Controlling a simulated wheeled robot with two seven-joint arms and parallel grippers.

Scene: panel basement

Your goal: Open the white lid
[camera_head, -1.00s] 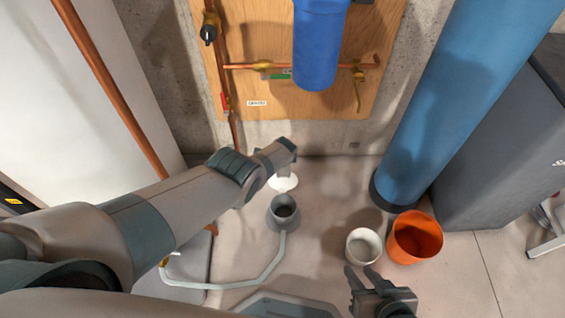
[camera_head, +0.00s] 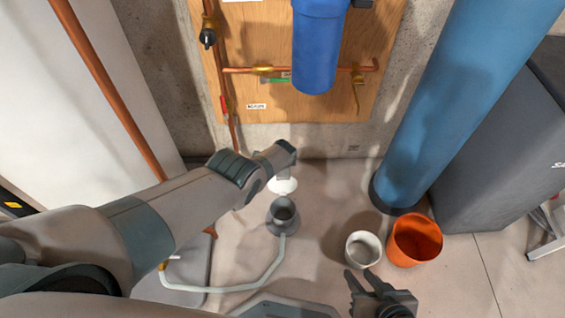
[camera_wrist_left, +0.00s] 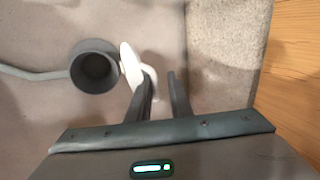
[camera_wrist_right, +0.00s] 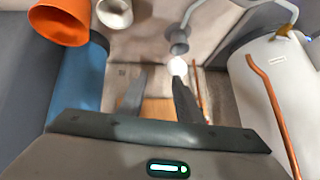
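The white lid (camera_head: 283,186) is beside the wall-side rim of the grey cup-like drain fitting (camera_head: 283,212), whose dark mouth is uncovered. In the left wrist view the lid (camera_wrist_left: 131,66) appears tilted up beside the fitting (camera_wrist_left: 94,66). My left gripper (camera_wrist_left: 160,88) is open, with one finger overlapping the lid's lower part; I cannot tell whether they touch. In the head view its fingertips are hidden. My right gripper (camera_head: 361,276) is open and empty near the white pot, away from the lid. The lid (camera_wrist_right: 178,66) also shows in the right wrist view.
A white pot (camera_head: 362,249) and an orange bucket (camera_head: 415,240) stand on the floor at right. A blue cylinder (camera_head: 450,100) stands behind them. A pale hose (camera_head: 255,284) runs from the fitting. A wooden panel (camera_head: 290,107) with copper pipes is at the back.

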